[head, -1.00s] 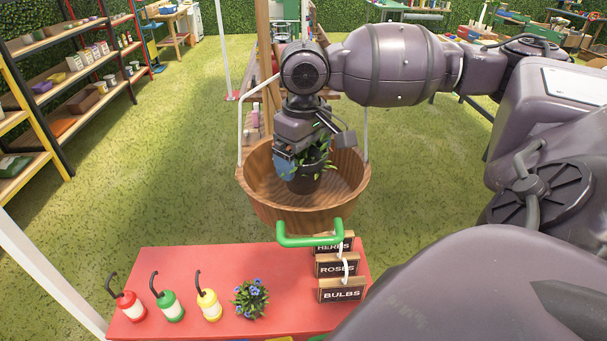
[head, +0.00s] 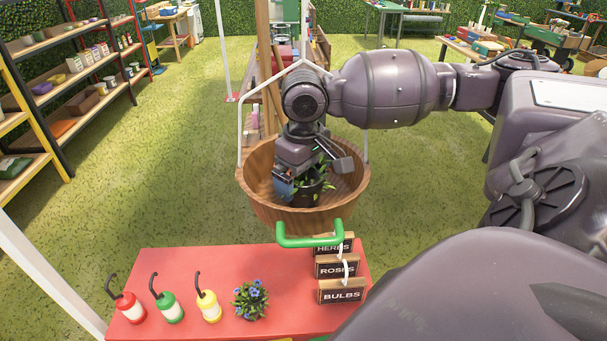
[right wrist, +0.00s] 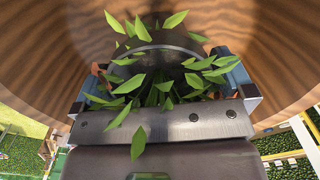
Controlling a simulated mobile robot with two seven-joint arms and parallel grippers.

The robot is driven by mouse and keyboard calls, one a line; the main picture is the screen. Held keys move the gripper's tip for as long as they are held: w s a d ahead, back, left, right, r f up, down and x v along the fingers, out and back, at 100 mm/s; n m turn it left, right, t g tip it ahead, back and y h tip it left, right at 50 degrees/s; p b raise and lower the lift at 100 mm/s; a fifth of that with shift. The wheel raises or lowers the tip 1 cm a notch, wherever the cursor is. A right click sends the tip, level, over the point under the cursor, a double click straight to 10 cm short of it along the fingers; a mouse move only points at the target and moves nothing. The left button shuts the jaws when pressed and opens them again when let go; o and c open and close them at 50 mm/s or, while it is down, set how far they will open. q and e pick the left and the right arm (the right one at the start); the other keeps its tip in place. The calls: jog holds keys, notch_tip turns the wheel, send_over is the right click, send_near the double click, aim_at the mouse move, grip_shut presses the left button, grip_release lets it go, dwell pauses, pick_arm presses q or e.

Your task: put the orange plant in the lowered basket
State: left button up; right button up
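The wooden basket (head: 262,212) hangs by a white frame just beyond the red table. My right gripper (head: 300,182) reaches down into it, its fingers on either side of a dark pot (head: 303,197) with green leaves. In the right wrist view the pot (right wrist: 160,60) sits between the two blue-padded fingers, with the basket wall (right wrist: 55,50) curving around. Small orange bits show beside the fingers; whether they are flowers is unclear. The pot is inside the rim, but its contact with the basket floor is hidden. My left gripper is out of view.
The red table (head: 225,270) holds red (head: 130,307), green (head: 170,307) and yellow (head: 208,306) bottles, a blue-flowered plant (head: 250,300) and signs (head: 341,291). A green bar (head: 310,240) stands before the basket. Shelves (head: 70,80) line the left; grass there is clear.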

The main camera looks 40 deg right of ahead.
notch_tip(320, 180, up, 12)
jog(key=shift+r+p, duration=0.2)
jog(key=shift+p, duration=0.2)
dwell(0.7)
